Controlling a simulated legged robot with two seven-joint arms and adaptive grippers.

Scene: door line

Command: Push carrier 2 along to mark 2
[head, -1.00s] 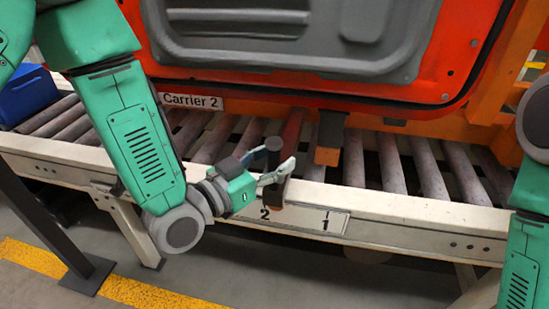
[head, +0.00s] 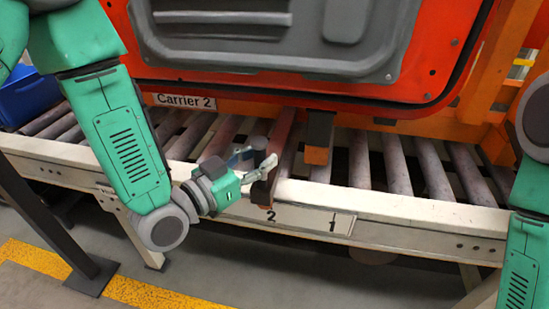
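Carrier 2 is the orange frame (head: 440,126) with a grey and orange panel, labelled "Carrier 2" (head: 185,101). It stands on the roller line. A dark pointer with an orange tip (head: 316,155) hangs from its lower edge, above the stretch between mark 2 and mark 1. Mark 2 (head: 271,216) is a numeral on the white plate on the front rail. My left gripper (head: 256,165) is at a reddish-brown bar (head: 284,131) under the carrier, fingers spread apart; contact is unclear. For my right arm, only links show at the right edge.
The roller line's cream front rail (head: 420,212) runs across the view. Mark 1 (head: 335,224) is right of mark 2. A blue bin (head: 25,98) is at the far left. A dark post (head: 50,225) stands in front on the left. Rollers right of the pointer are clear.

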